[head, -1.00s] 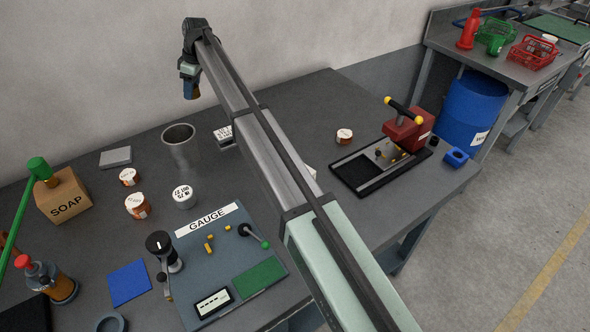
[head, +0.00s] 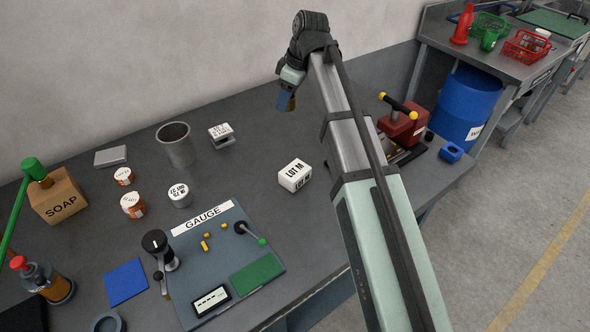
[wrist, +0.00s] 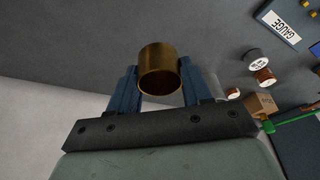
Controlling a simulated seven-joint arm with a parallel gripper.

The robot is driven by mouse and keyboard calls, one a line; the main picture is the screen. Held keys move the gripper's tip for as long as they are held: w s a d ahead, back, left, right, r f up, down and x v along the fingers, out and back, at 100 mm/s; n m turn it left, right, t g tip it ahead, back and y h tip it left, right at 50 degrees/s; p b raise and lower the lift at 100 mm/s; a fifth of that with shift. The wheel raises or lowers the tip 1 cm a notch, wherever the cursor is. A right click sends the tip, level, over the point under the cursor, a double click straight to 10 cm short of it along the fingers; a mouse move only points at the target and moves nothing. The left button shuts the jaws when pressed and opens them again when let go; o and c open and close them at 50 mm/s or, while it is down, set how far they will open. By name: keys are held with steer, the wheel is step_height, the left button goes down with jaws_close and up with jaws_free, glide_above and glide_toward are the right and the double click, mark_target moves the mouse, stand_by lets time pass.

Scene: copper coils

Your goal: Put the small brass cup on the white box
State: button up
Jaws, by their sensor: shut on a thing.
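The small brass cup (wrist: 160,78) is a short, open, hollow cylinder held between the blue fingers of my gripper (wrist: 159,70) in the wrist view. In the head view my gripper (head: 287,103) is up in the air near the back wall, beyond the white box; only a small brownish bit of the cup shows there. The white box (head: 294,175), marked LOT M, sits on the grey bench left of my arm, with nothing on top. My gripper is apart from it.
A white-labelled holder (head: 221,134) and a grey metal tumbler (head: 175,146) stand left of the box. Several labelled jars and the GAUGE board (head: 225,255) lie nearer. A red press (head: 400,128) stands to the right, partly behind my arm. Bench around the box is clear.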

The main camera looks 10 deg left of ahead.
steer(key=n, duration=0.1)
glide_above(291, 170)
step_height(291, 170, down, 3)
steer(key=d+n, duration=0.1)
steer(key=shift+g, duration=0.3)
steer(key=shift+w+f, duration=0.1)
steer(key=shift+f, duration=4.95)
steer(key=shift+f, duration=0.1)
steer(key=o, duration=1)
steer(key=shift+o, duration=0.2)
steer(key=v, duration=1.2)
steer(key=shift+w, duration=0.1)
